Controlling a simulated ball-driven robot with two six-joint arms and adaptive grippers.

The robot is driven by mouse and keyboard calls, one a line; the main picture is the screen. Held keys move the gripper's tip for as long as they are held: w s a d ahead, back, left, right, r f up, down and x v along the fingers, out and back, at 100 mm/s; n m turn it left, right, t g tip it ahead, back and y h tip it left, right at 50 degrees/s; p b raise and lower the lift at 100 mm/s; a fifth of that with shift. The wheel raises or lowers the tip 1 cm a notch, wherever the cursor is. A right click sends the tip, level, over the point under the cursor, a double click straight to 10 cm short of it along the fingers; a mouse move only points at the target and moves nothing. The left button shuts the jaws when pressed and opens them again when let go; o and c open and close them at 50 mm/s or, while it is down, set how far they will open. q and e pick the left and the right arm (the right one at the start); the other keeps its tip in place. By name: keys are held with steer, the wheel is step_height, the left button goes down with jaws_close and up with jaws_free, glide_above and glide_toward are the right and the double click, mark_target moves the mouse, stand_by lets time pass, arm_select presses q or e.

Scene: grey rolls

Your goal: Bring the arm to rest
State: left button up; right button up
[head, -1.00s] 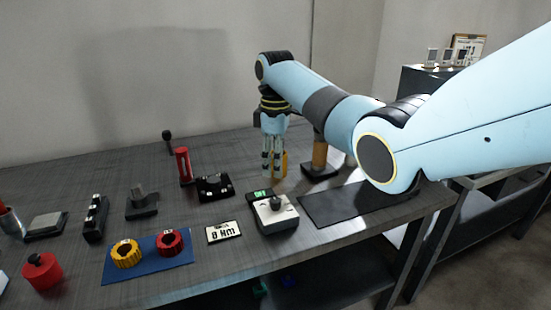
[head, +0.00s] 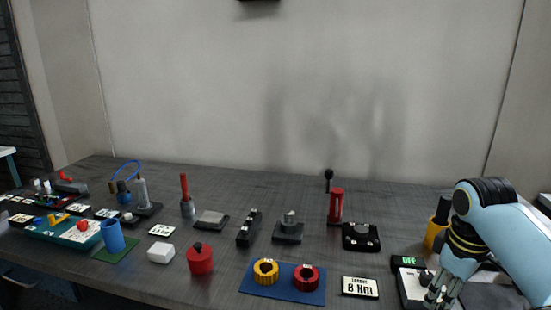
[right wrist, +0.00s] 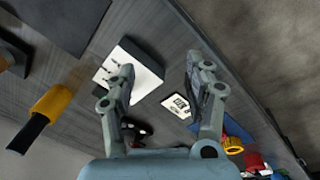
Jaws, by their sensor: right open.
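My right arm comes in at the right edge of the head view. The white box (right wrist: 135,75) shows beyond and beside the left finger. Whether the fingers touch it I cannot tell. My left gripper is not in view.
A yellow and black cylinder (head: 437,230) stands close behind my right arm. A green-lit OFF display (head: 408,262), an 8 Nm card (head: 360,287) and a blue mat (head: 284,285) with yellow and red knobs lie leftward. Several tools line the table; the strip along the wall is clear.

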steer(key=s+a+r+m+t, duration=0.1)
steer(key=s+a+r+m, duration=0.2)
steer(key=s, duration=1)
steer(key=s+a+r+m+t, duration=0.2)
steer(key=s+a, duration=0.1)
steer(key=s, duration=1)
step_height(320, 180, down, 29)
steer(key=d+g+b, duration=0.2)
steer(key=b, duration=0.3)
steer(key=s+d+f+m+g+b, duration=0.1)
steer(key=s+f+b, duration=0.3)
steer(key=s+f, duration=1.6)
step_height(320, 180, down, 3)
steer(key=shift+d+r, duration=0.1)
steer(key=shift+d, duration=0.15)
